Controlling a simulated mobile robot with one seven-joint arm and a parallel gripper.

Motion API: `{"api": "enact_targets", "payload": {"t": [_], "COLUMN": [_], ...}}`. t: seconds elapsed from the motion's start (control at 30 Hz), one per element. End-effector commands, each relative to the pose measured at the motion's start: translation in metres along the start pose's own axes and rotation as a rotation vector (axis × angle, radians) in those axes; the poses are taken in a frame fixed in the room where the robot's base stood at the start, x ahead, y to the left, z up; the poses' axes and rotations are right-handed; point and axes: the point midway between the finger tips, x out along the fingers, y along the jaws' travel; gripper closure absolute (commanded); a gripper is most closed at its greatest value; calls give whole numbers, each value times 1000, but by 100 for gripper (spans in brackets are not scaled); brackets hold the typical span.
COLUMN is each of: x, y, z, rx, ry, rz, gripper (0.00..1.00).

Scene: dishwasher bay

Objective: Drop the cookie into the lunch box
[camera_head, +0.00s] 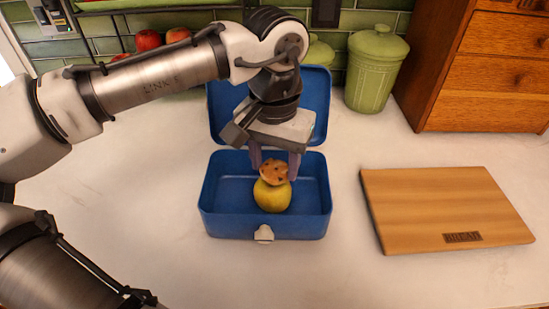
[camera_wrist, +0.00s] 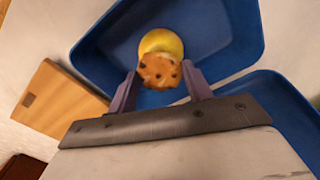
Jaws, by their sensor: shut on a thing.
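The cookie (camera_head: 274,172), round and golden brown with dark chips, is between the fingers of my gripper (camera_head: 275,165). My gripper is shut on it, and it also shows between the fingertips in the wrist view (camera_wrist: 160,71). The lunch box (camera_head: 218,222) is blue and open, with its lid raised at the back. My gripper is above the box's inside. A yellow apple (camera_head: 272,196) is in the box, just below the cookie in the head view. I cannot tell whether the cookie touches the apple.
A wooden cutting board (camera_head: 440,205) lies to the right of the box. A green canister (camera_head: 376,70) and a wooden drawer cabinet (camera_head: 480,80) stand behind. Red apples (camera_head: 148,40) are at the back left. The counter in front of the box is clear.

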Motion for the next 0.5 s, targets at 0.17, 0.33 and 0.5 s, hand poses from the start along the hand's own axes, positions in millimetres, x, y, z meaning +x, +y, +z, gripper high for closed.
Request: {"api": "enact_targets", "payload": {"t": [0.17,0.33,0.5], "x": [-1,-1,-1], "y": [0,0,0], "z": [0,0,0], "rx": [0,0,0], "ry": [0,0,0], "rz": [0,0,0], "gripper": [46,25,25]}}
